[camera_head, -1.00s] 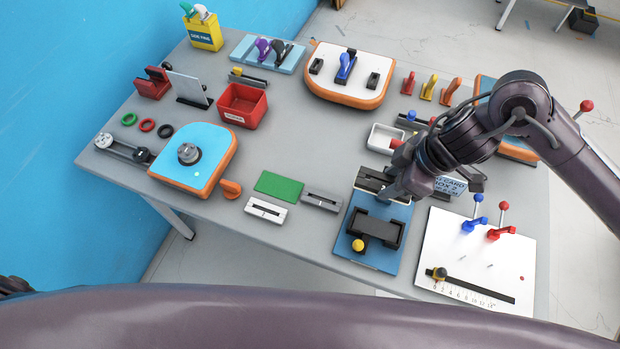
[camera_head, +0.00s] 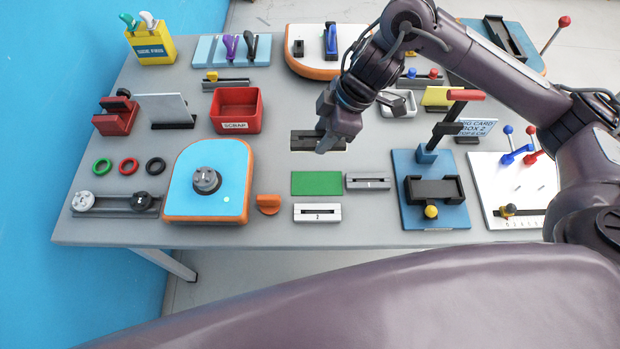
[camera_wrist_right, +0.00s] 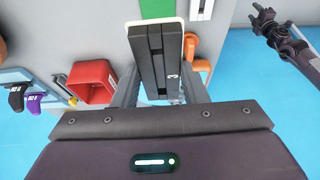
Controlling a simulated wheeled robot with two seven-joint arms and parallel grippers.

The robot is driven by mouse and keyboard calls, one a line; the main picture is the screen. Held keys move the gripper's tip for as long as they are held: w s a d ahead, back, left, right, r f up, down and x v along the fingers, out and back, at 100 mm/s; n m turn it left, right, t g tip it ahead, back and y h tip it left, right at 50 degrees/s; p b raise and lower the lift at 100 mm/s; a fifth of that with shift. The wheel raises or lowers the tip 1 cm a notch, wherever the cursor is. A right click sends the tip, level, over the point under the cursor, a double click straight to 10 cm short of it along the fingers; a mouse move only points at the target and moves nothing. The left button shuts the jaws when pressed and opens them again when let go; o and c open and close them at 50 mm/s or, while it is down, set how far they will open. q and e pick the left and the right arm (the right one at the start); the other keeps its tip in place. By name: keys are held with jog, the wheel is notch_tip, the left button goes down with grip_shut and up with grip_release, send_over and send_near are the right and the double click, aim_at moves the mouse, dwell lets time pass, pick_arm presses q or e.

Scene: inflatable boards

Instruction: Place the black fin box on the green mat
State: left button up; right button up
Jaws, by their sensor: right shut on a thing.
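The black fin box (camera_head: 303,141) is held in my right gripper (camera_head: 324,146), just behind the green mat (camera_head: 317,183) in the head view. Its height above the table is hard to judge. In the right wrist view the box (camera_wrist_right: 158,55) shows long slots and a 3 on its end, between the two fingers of my right gripper (camera_wrist_right: 158,92). The green mat (camera_wrist_right: 197,10) shows at the top there, beside the box. The mat lies bare on the table. My left gripper (camera_wrist_right: 264,14) appears small at the upper right of the wrist view; its opening is unclear.
A white box (camera_head: 317,213) marked 2 stands in front of the mat, and a grey box (camera_head: 367,182) stands to its right. The blue fixture board (camera_head: 408,215) with a raised lever (camera_head: 441,127) stands further right. The red scrap bin (camera_head: 237,113) is behind.

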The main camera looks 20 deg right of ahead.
notch_tip(320, 180, down, 5)
jog(key=b, duration=0.3)
send_over(316, 183)
jog(key=d, duration=0.1)
notch_tip(316, 183, down, 8)
jog(key=shift+s+d+f, duration=0.1)
jog(key=shift+s+f, duration=0.05)
notch_tip(316, 183, down, 4)
jog(key=shift+r+b, duration=0.15)
jog(key=shift+b, duration=0.3)
jog(key=shift+f, duration=0.2)
pick_arm(q)
jog(key=f, duration=0.4)
jog(key=shift+s+d+f, duration=0.1)
jog(key=shift+d+f, duration=0.05)
jog(key=shift+d, duration=0.05)
pick_arm(e)
jog(key=shift+d, duration=0.1)
pick_arm(q)
jog(key=shift+d, duration=0.1)
pick_arm(e)
jog(key=shift+f, duration=0.15)
jog(key=o, duration=1)
